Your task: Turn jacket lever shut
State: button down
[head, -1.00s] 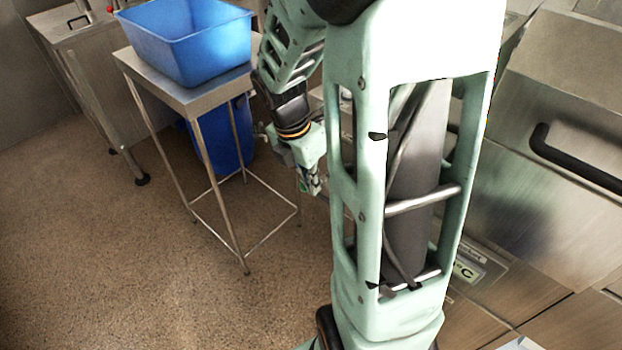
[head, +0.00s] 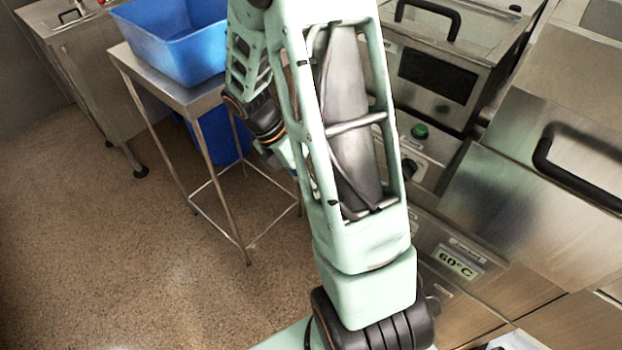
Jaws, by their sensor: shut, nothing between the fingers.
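No lever is plainly recognisable as the jacket lever. A small dark control (head: 410,170) sits on the steel machine front just right of my arm, below a green button (head: 420,131); I cannot tell whether it is the lever or how it is turned. My gripper (head: 291,163) is shut and empty. Only part of its pale green body shows, left of my upper arm link, and its fingertips are hidden behind that link. It hangs near the right side of the small steel table, apart from the machine front as far as I can see.
A blue tub (head: 180,45) stands on the small steel table (head: 150,80), with another blue container (head: 222,140) beneath. Steel machines with black handles (head: 570,170) line the right side. A panel display (head: 458,262) reads 60°C. The floor (head: 110,250) at left is clear.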

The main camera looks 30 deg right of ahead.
jog(key=s+d+f+n+g+h+b, duration=0.1)
jog(key=s+f+g+h, duration=0.2)
jog(key=f+g, duration=0.4)
jog(key=shift+s+d+f+g, duration=0.15)
jog(key=shift+s+g, duration=0.15)
jog(key=shift+g, duration=0.1)
dwell(0.5)
dwell(0.6)
jog(key=v, duration=0.7)
jog(key=shift+a, duration=0.25)
jog(key=shift+w, duration=0.15)
